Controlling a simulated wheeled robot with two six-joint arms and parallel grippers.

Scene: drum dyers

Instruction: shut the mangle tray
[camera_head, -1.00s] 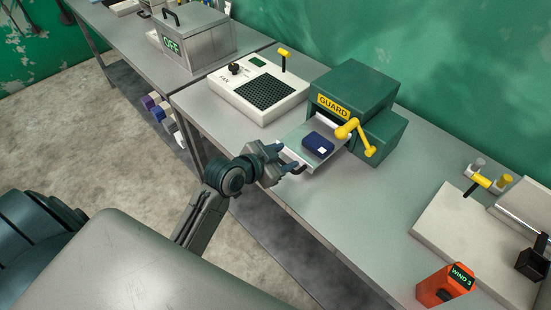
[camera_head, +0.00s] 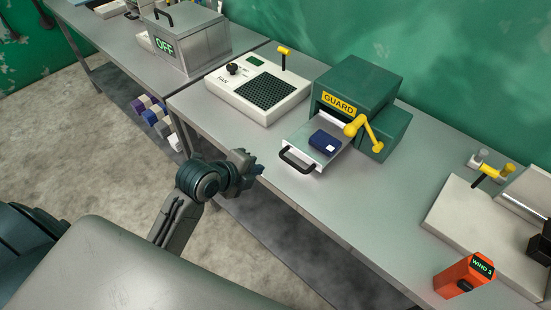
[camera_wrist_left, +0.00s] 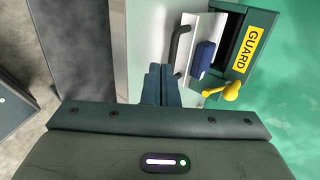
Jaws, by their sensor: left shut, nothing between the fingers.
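The mangle is a green box (camera_head: 362,88) with a yellow GUARD label and a yellow crank (camera_head: 367,133). Its metal tray (camera_head: 301,141) sticks out of the front, open, with a black handle (camera_head: 296,161) at its outer end. A dark blue block (camera_head: 325,142) lies in the tray. My left gripper (camera_head: 257,169) is shut and empty, in front of the bench edge, apart from the handle. In the left wrist view the shut fingers (camera_wrist_left: 160,84) point toward the handle (camera_wrist_left: 181,46), and the tray and blue block (camera_wrist_left: 202,58) lie beyond. My right gripper is not in view.
A white fan unit (camera_head: 258,89) stands left of the mangle, and a metal box marked OFF (camera_head: 186,38) is farther left. An orange WIND 3 device (camera_head: 464,277) and a white machine (camera_head: 470,229) are at right. Bare bench (camera_head: 385,200) lies between.

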